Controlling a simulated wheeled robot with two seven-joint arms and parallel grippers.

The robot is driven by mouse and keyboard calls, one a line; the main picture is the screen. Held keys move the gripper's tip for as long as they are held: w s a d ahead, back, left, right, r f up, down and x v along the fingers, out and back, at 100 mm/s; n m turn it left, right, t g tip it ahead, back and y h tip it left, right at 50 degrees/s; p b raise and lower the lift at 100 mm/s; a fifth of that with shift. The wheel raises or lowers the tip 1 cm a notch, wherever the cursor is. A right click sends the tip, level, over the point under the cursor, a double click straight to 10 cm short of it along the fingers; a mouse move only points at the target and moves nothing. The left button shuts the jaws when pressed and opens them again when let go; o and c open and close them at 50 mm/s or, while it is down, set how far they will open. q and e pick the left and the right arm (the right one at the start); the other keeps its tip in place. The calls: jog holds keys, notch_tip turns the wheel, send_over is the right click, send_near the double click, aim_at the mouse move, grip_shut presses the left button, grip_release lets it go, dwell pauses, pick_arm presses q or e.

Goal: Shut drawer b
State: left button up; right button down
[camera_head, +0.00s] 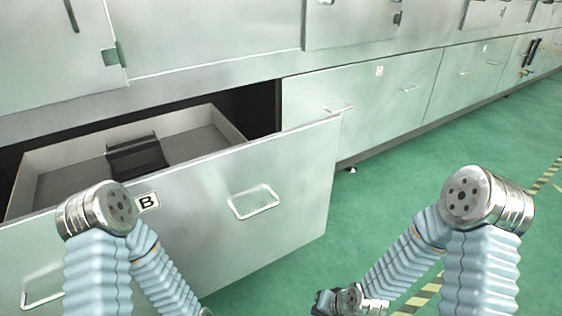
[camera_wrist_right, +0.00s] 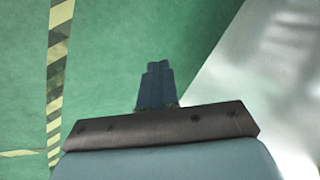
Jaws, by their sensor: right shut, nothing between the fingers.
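Drawer B (camera_head: 215,205) is a pale metal drawer in the lower row of cabinets, marked with a "B" label (camera_head: 147,202). It stands pulled out, with its inside showing. Its front has a bar handle (camera_head: 253,201) on the right and another (camera_head: 42,287) at the lower left. In the right wrist view my right gripper (camera_wrist_right: 156,82) is shut and empty above the green floor. A pale, blurred surface lies to its right there, and I cannot tell which part it is. My left gripper is out of view.
A dark box-like object (camera_head: 138,157) lies inside the drawer. Closed cabinet fronts (camera_head: 360,100) run along the right. The green floor (camera_head: 400,170) is clear to the drawer's right, with yellow-black striped tape (camera_wrist_right: 56,85) on it.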

aim_at(274, 151)
jog(key=w+a+r+m+t+y+b, duration=0.1)
jog(key=w+r+m+t+b, duration=0.4)
jog(key=w+r, duration=0.7)
notch_tip(274, 151, up, 22)
jog(key=a+m+t+y+b, duration=0.3)
jog(key=t+y+b, duration=0.1)
jog(key=t+b, duration=0.2)
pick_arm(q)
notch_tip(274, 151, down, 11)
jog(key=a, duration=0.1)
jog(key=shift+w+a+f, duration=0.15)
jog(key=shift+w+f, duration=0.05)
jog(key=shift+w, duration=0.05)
pick_arm(e)
jog(key=x, duration=1.3)
jog(key=shift+w+d+r, duration=0.2)
jog(key=shift+r, duration=0.15)
jog(key=shift+w, duration=0.1)
